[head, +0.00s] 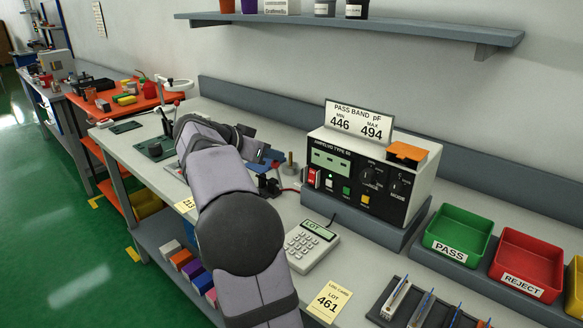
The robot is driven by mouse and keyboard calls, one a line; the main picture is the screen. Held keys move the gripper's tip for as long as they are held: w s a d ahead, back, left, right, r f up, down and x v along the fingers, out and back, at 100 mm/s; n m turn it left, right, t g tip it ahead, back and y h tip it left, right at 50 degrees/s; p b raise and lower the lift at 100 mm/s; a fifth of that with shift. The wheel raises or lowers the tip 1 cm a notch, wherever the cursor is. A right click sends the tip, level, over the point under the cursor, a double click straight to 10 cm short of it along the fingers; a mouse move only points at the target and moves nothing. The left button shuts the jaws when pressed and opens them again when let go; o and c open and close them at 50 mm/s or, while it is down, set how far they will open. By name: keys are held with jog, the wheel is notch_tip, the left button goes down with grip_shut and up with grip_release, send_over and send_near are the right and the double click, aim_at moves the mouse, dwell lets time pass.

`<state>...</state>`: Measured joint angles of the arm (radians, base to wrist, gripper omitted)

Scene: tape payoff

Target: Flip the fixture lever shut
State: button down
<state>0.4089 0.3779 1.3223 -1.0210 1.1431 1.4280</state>
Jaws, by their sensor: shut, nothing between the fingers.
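My gripper (268,156) is at the far end of my arm, at bench height left of the grey meter. Its fingers are small and dark in this view, closed together with nothing seen between them. A small fixture with blue parts (262,167) sits just below and beside the gripper, partly hidden by my wrist and forearm. A brass post (290,166) stands at its right. I cannot make out the fixture's lever or its angle, nor whether the gripper touches it.
The meter (365,177) stands right of the fixture, with a red lead between them. A calculator (311,245), green PASS bin (457,234), red REJECT bin (526,264) and dark tray (425,308) lie nearer right. A green pad (153,149) lies left. A shelf (350,27) hangs above.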

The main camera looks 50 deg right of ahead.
aim_at(272, 164)
jog(key=shift+a+f+h+b, duration=1.05)
jog(key=shift+a+h+b, duration=0.35)
jog(key=shift+b, duration=3.85)
jog(key=a+f+h+b, duration=0.1)
jog(key=b, duration=0.4)
jog(key=a+f+h+b, duration=0.1)
jog(key=b, duration=0.5)
jog(key=a+h+b, duration=0.2)
jog(key=b, duration=0.4)
jog(key=shift+f, duration=0.4)
jog(key=shift+a, duration=0.1)
jog(key=shift+f, duration=0.15)
